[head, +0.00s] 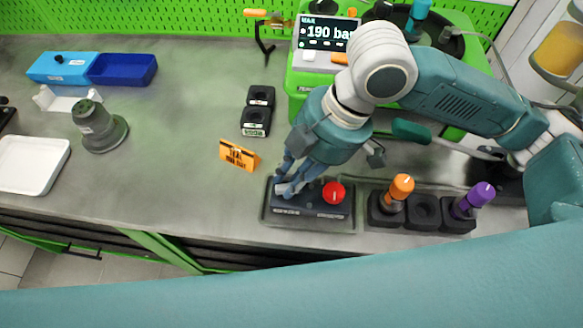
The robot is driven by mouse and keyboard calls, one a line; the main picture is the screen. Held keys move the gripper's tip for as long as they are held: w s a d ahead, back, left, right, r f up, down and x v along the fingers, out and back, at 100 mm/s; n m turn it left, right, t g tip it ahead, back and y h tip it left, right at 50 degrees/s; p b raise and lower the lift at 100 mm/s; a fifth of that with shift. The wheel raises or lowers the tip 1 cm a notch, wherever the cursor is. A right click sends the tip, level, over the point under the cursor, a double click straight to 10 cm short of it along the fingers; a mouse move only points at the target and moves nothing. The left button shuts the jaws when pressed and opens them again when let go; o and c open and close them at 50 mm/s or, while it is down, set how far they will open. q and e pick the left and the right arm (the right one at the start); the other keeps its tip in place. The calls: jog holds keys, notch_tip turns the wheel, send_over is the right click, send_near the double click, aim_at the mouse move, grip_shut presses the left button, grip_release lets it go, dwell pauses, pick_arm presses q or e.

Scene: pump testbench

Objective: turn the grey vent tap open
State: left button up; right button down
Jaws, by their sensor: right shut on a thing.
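A low dark box (318,210) lies near the front edge of the bench, with a red knob (333,192) on its right part. My right gripper (284,184) reaches down to the left part of this box. Its fingers are shut on a light grey piece (291,188), which looks like the grey vent tap. The fingers hide most of it, so I cannot tell how far it is turned. My left gripper is not in view.
A holder with an orange-topped tool (402,186) and a purple-topped tool (481,194) stands right of the box. An orange sign (238,155) stands to its upper left. The green machine's display (328,33) reads 190 bar.

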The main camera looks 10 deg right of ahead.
jog(key=n+p, duration=0.1)
jog(key=n+g+p, duration=0.1)
jog(key=n+p, duration=0.1)
jog(key=shift+a+r+n+g+p, duration=0.1)
jog(key=shift+r+n+g+p, duration=0.15)
jog(key=shift+n+g+p, duration=0.1)
jog(key=n+p, duration=0.1)
jog(key=n+g+h+p, duration=0.1)
jog(key=n, duration=0.1)
jog(key=shift+w+a+f+n, duration=0.1)
jog(key=shift+a+n, duration=0.05)
jog(key=shift+n, duration=0.1)
jog(key=n+g+h+p, duration=0.1)
jog(key=n, duration=0.2)
jog(key=shift+a+f+n+p, duration=0.1)
jog(key=shift+a+n+p, duration=0.05)
jog(key=shift+n+p, duration=0.25)
jog(key=shift+n+g+h, duration=0.25)
jog(key=shift+n+h, duration=0.45)
jog(key=shift+n, duration=1.1)
jog(key=shift+f, duration=0.1)
jog(key=c, duration=1.6)
grip_release()
jog(key=shift+c, duration=0.2)
jog(key=a+v, duration=0.1)
jog(key=v, duration=1.1)
jog(key=shift+d, duration=0.35)
